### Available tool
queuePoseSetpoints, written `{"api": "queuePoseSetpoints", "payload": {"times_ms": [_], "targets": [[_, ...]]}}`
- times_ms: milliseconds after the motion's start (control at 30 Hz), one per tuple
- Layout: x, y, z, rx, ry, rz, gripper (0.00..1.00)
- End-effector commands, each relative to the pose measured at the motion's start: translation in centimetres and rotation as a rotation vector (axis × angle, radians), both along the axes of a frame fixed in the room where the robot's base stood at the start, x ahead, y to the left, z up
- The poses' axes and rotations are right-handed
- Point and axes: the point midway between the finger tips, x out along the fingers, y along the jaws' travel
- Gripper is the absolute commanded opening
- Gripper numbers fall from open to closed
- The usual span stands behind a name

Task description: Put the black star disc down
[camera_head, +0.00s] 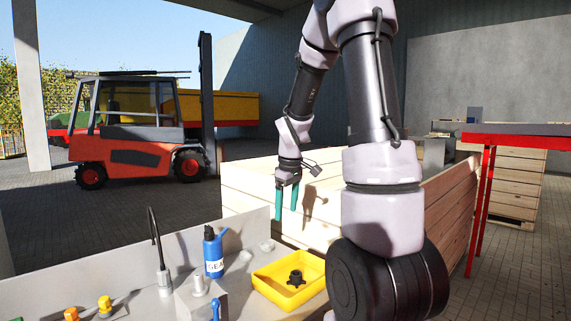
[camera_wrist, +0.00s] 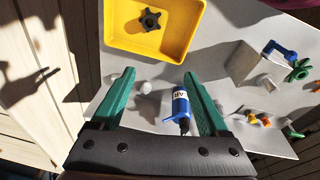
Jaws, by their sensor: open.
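The black star disc (camera_head: 296,278) lies in the yellow tray (camera_head: 267,290) on the grey worktop. In the wrist view the disc (camera_wrist: 150,19) rests on the floor of the tray (camera_wrist: 121,37), near its middle, with nothing touching it. My gripper (camera_head: 287,215) has green fingers, is open and empty, and hangs above the worktop near the wooden crate wall. In the wrist view my gripper (camera_wrist: 158,76) frames bare worktop and part of a blue bottle far below; the disc lies beyond the fingertips, apart from them.
A blue bottle (camera_head: 213,254) and a metal block with a blue lever (camera_head: 201,300) stand left of the tray. Yellow fittings (camera_head: 104,303) sit at the front left. A wooden crate (camera_head: 285,196) stands behind the worktop. A red-edged table (camera_head: 515,140) is at right, a forklift (camera_head: 135,140) farther back.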

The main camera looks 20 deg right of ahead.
Motion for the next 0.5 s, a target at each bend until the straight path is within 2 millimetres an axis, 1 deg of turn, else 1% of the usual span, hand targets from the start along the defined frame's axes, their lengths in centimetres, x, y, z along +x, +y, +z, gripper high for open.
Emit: {"api": "queuePoseSetpoints", "payload": {"times_ms": [33, 100, 167, 200, 267, 300, 400, 500], "targets": [[-1.1, 0.8, 2.7, 0.017, -0.046, -0.065, 0.78], [-2.7, 1.9, 5.6, 0.051, -0.093, -0.163, 0.78], [-4.3, 2.8, 7.9, 0.086, -0.133, -0.246, 0.78], [-5.4, 3.4, 9.3, 0.113, -0.158, -0.300, 0.78], [-7.2, 4.3, 11.2, 0.156, -0.193, -0.378, 0.78], [-8.4, 4.8, 12.3, 0.187, -0.217, -0.430, 0.78], [-11.6, 6.1, 14.8, 0.272, -0.267, -0.552, 0.78], [-14.4, 7.2, 16.4, 0.356, -0.302, -0.655, 0.78]]}}
